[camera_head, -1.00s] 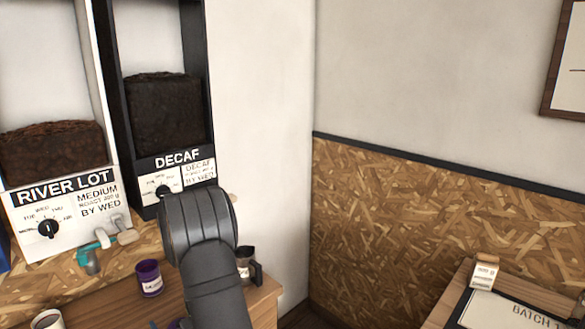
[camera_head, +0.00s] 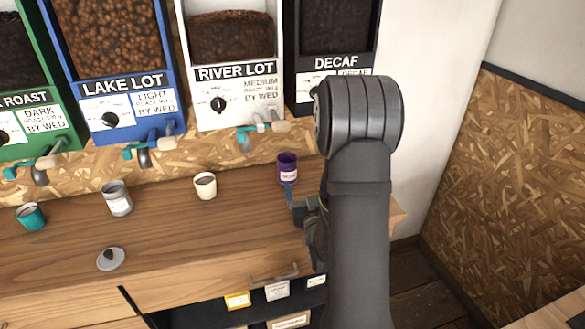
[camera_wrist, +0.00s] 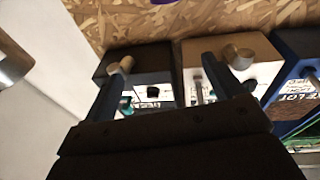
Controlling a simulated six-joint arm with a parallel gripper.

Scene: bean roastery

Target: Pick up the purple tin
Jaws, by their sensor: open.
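The purple tin (camera_head: 287,168) stands upright on the wooden counter (camera_head: 160,236), below the river lot and decaf dispensers, with a pale label on its front. My gripper (camera_head: 300,204) is just in front of the tin in the head view, partly hidden by my arm. One finger overlaps the tin's lower edge; I cannot tell whether it touches. In the wrist view my gripper (camera_wrist: 163,72) has its two fingers wide apart, with nothing seen held between them. I cannot make out the tin clearly there.
A white cup (camera_head: 205,187), a grey tin (camera_head: 117,198) and a teal cup (camera_head: 31,216) stand left of the purple tin. A grey lid (camera_head: 111,259) lies nearer the front. The river lot dispenser (camera_head: 236,60) and its neighbours hang behind. Bare counter lies between the cups.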

